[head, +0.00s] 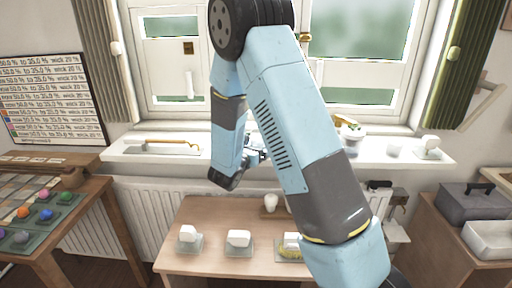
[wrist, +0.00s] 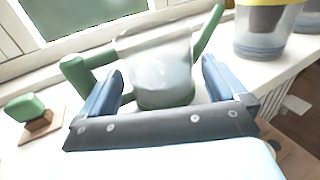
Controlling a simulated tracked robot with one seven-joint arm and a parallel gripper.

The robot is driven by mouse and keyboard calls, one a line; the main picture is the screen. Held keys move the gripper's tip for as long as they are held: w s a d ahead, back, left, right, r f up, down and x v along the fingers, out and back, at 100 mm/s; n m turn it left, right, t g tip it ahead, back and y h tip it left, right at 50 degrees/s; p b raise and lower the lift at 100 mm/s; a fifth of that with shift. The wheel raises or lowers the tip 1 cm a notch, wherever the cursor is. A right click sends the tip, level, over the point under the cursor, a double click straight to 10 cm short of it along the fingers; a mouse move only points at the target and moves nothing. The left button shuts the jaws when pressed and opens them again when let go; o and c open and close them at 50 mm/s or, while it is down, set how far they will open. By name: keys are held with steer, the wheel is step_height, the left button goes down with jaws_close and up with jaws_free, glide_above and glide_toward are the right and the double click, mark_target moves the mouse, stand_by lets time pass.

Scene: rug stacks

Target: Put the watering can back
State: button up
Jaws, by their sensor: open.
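The watering can (wrist: 160,65) fills the middle of the wrist view. It has a clear, pale body, a green base, a green handle at left and a green spout rising to the right. It stands upright on the white windowsill (wrist: 105,160). My gripper (wrist: 163,80) is open, with one blue finger at each side of the can's lower body. I cannot tell whether either finger touches it. In the head view my gripper (head: 256,156) is at the windowsill, partly behind my arm, and the can is mostly hidden there.
In the wrist view a green block on a brown base (wrist: 38,122) is at left, and a pot with a yellow band (wrist: 264,30) is close at right. In the head view, a table (head: 215,263) with white blocks on mats stands below. A long tool (head: 165,146) lies on the left sill.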

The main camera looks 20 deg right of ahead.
steer(key=shift+r, duration=0.1)
steer(key=shift+s+a, duration=0.15)
steer(key=shift+a, duration=0.05)
steer(key=v, duration=1.1)
steer(key=s+d+r+m+g+y, duration=0.1)
steer(key=s+d+r+m+g, duration=0.45)
steer(key=s+d+m, duration=0.2)
steer(key=s+d+r+m+g, duration=0.4)
steer(key=s+d+m+g, duration=0.2)
steer(key=s+d+m, duration=0.15)
steer(key=s+a+r+m+t+y, duration=0.4)
steer(key=s+a+r+m+y, duration=0.2)
steer(key=s+r+m+y, duration=0.3)
steer(key=s+m+y, duration=0.2)
steer(key=s+m, duration=0.1)
steer(key=s, duration=0.1)
steer(key=shift+s+a, duration=0.15)
steer(key=shift+a, duration=0.05)
